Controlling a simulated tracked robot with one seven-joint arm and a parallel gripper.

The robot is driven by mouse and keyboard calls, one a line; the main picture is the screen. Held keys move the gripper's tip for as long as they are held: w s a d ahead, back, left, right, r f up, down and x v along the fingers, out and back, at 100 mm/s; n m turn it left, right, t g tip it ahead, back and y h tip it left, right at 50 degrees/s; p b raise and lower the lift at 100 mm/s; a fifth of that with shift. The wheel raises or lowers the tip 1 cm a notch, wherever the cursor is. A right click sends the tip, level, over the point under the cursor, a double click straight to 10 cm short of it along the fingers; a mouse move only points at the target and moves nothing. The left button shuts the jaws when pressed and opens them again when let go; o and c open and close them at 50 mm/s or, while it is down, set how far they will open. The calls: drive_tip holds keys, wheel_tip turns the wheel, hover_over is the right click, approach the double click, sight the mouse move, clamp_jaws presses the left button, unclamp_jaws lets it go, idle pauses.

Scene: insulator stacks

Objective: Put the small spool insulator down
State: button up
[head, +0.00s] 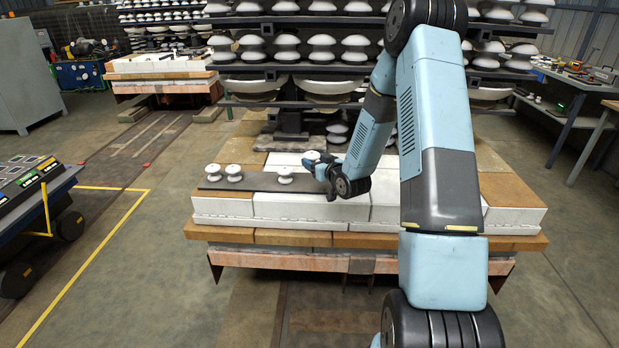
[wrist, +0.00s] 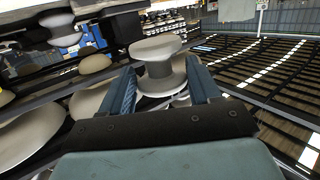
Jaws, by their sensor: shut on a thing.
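My gripper (head: 318,163) is shut on a small white spool insulator (head: 310,156) above the white-topped stack. In the wrist view the held spool insulator (wrist: 157,70) sits between the two blue fingers of my gripper (wrist: 160,78), with its wide rim beyond them. Three other white spools, a left one (head: 211,173), a middle one (head: 233,173) and a right one (head: 285,175), stand upright on a dark strip (head: 258,184). The held spool is just right of the right one and higher in the picture. I cannot tell its exact clearance from the strip.
The strip lies on white blocks (head: 290,208) over brown boards (head: 285,239). Behind stands a rack (head: 300,67) with several rows of insulators. A cart (head: 30,205) is at the left and a workbench (head: 575,82) at the right. The strip shows bare room between the middle and right spools.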

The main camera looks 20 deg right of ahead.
hover_over(310, 185)
drive_tip(key=f, duration=0.6)
drive_tip(key=shift+w, duration=0.2)
drive_tip(key=shift+f, duration=1.4)
drive_tip(key=shift+f, duration=0.1)
drive_tip(key=o, duration=1.2)
